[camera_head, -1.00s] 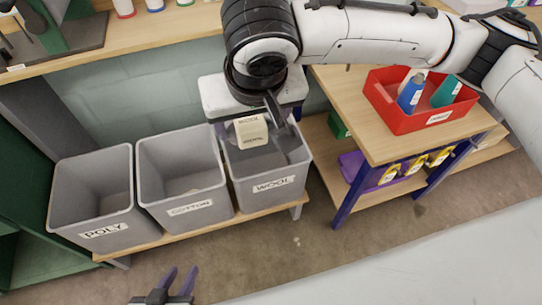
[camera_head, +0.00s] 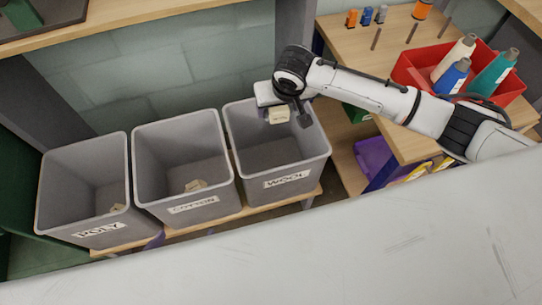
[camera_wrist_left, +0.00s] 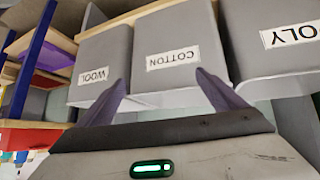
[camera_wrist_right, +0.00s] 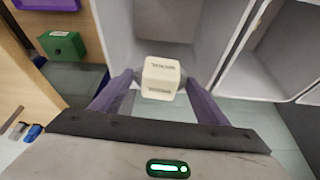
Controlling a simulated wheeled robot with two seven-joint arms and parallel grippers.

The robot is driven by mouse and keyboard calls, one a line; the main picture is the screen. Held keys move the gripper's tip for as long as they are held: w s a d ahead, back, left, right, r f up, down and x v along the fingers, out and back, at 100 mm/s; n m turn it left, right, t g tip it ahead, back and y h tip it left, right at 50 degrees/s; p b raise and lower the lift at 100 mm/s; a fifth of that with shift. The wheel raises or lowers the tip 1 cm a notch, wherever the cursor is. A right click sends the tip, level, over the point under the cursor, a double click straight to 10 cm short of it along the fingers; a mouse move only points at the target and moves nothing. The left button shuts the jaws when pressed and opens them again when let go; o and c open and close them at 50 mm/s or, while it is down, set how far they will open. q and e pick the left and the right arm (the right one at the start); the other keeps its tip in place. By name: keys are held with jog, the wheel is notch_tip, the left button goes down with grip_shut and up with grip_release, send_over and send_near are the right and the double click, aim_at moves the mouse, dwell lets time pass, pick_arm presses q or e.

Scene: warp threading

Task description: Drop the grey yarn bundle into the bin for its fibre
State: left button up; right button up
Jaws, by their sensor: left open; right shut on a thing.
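My right gripper (camera_wrist_right: 158,82) is shut on the yarn bundle (camera_wrist_right: 160,67), seen mostly as a cream printed wrap with grey bits at the fingertips. The print is too small to read surely. In the head view the bundle (camera_head: 279,116) is held over the back part of the grey WOOL bin (camera_head: 285,180). The grey COTTON bin (camera_head: 205,200) stands in the middle and the grey POLY bin (camera_head: 85,228) at the left. My left gripper (camera_wrist_left: 160,85) is open and empty in front of the bins; in the head view it is mostly hidden.
The bins stand side by side on a low wooden bench (camera_head: 165,232). Small cream pieces lie in the POLY and COTTON bins. At the right, a wooden table carries a red tray (camera_head: 510,90) with several cones. A purple bin (camera_head: 375,160) sits below it.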

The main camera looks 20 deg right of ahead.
aim_at(282, 119)
jog(key=shift+d+f, duration=0.3)
jog(key=shift+f, duration=0.25)
jog(key=shift+d+f, duration=0.25)
jog(key=shift+f, duration=0.3)
notch_tip(282, 119, down, 4)
jog(key=b, duration=0.5)
jog(key=shift+r, duration=0.2)
pick_arm(q)
jog(key=shift+n+h, duration=0.3)
jog(key=f+b, duration=0.2)
jog(key=f, duration=0.1)
jog(key=f+b, duration=0.1)
jog(key=shift+w+d+f, duration=0.25)
jog(key=shift+d, duration=0.05)
pick_arm(e)
jog(key=shift+f, duration=0.95)
pick_arm(q)
jog(key=shift+r+t, duration=0.1)
jog(key=shift+t, duration=0.2)
pick_arm(e)
jog(key=o, duration=1.1)
pick_arm(q)
jog(key=shift+w, duration=0.1)
